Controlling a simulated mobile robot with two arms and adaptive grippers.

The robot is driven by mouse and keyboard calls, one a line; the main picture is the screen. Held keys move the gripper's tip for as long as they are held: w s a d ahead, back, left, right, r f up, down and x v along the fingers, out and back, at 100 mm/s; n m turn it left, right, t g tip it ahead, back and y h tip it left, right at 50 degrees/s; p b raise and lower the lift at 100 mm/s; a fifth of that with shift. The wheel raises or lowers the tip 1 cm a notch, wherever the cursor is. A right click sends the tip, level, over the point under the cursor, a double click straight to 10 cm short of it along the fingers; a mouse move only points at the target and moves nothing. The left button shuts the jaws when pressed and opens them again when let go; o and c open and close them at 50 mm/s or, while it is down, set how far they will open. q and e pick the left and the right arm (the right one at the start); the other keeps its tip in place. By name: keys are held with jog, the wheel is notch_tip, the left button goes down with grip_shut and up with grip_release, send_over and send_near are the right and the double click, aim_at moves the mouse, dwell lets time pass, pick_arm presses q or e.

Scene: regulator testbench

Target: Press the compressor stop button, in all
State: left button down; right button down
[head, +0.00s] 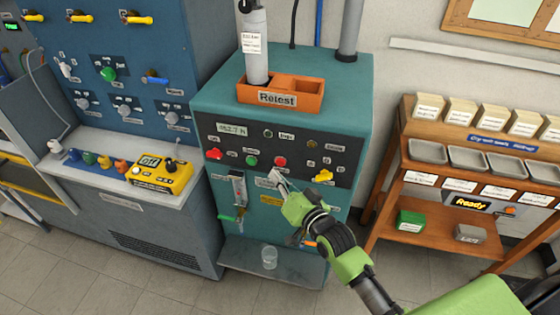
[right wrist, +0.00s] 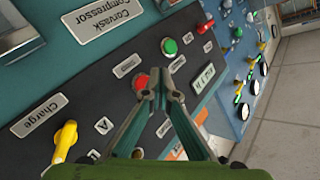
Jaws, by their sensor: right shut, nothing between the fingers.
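The compressor (head: 282,110) is a teal cabinet with a dark front panel. A round red button (head: 280,161) sits on the panel to the right of a green button (head: 252,160); I take the red one as the stop button, though its label is too small to read. My right gripper (head: 275,174) is shut and empty, its fingertips just below the red button. In the right wrist view the closed fingertips (right wrist: 158,84) overlap the edge of the red button (right wrist: 141,81); I cannot tell whether they touch it. My left gripper is not in view.
A yellow handle (head: 323,176) is right of the buttons, and a red knob (head: 214,153) is left. An orange "Retest" tray (head: 280,99) holds a grey cylinder on top. A glass (head: 270,258) stands on the low shelf. A wooden rack (head: 440,190) stands at right.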

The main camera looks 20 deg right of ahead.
jog(key=s+a, duration=0.1)
jog(key=s+a+p, duration=0.1)
jog(key=s, duration=0.1)
jog(key=shift+w, duration=0.1)
dwell(0.8)
jog(key=s+d+f+n+g+h, duration=0.1)
jog(key=s+f+g, duration=0.35)
jog(key=f, duration=0.75)
jog(key=s+d+f+n+g, duration=0.1)
jog(key=s+f+n, duration=0.1)
jog(key=s+f, duration=0.75)
jog(key=s+d+f+n+g+h, duration=0.1)
jog(key=s+f+g, duration=0.25)
jog(key=f, duration=1.05)
jog(key=s+d+f+n+g, duration=0.1)
jog(key=s+f, duration=0.4)
jog(key=s, duration=0.5)
jog(key=s+d+f+n+g+b, duration=0.1)
jog(key=s+f+g, duration=0.2)
jog(key=s, duration=0.7)
jog(key=s+d+f+n+g+h, duration=0.1)
jog(key=s+d+f+g, duration=0.1)
jog(key=s+f, duration=0.6)
jog(key=s, duration=0.3)
jog(key=shift+n, duration=0.4)
